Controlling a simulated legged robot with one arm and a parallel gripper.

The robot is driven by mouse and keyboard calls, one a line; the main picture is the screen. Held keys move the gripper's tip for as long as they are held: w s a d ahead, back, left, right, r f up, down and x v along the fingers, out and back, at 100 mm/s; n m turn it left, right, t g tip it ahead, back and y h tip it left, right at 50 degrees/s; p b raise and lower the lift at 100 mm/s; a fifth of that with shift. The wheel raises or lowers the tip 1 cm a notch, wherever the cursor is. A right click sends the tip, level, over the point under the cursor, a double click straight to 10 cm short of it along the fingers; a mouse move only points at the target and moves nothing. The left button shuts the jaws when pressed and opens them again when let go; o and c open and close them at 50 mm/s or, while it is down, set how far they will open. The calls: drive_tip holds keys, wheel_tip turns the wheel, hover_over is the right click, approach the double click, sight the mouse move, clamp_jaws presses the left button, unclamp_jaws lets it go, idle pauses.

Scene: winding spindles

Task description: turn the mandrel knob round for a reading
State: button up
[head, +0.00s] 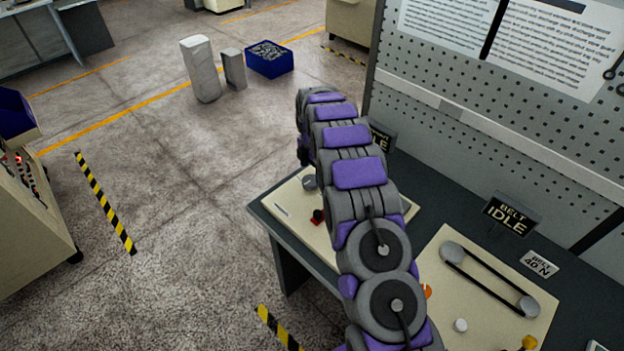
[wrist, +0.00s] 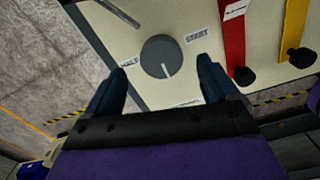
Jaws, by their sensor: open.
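A round grey knob (wrist: 160,57) sits on a cream panel (wrist: 185,15) in the wrist view, with a white pointer line toward the bottom of the picture. A HALT label (wrist: 128,62) is at its left and a START label (wrist: 196,35) at its upper right. A label below it is partly hidden and unreadable, so I cannot confirm the mandrel name. My gripper (wrist: 161,72) is open, its dark blue fingers apart on either side of the knob's lower edge, with nothing held. I cannot tell whether they touch it. In the head view my arm hides the gripper's fingers.
A red strip (wrist: 233,35) and a yellow strip (wrist: 294,25), each ending in a black knob, are right of the grey knob. In the head view a belt on two pulleys (head: 490,280) and a BELT IDLE sign (head: 510,213) stand right of my arm. A pegboard (head: 470,120) rises behind the bench.

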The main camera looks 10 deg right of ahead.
sight(312, 179)
wheel_tip(312, 179, down, 5)
drive_tip(key=shift+f, duration=0.1)
drive_tip(key=shift+c, duration=0.5)
drive_tip(key=c, duration=1)
drive_tip(key=shift+o, duration=0.2)
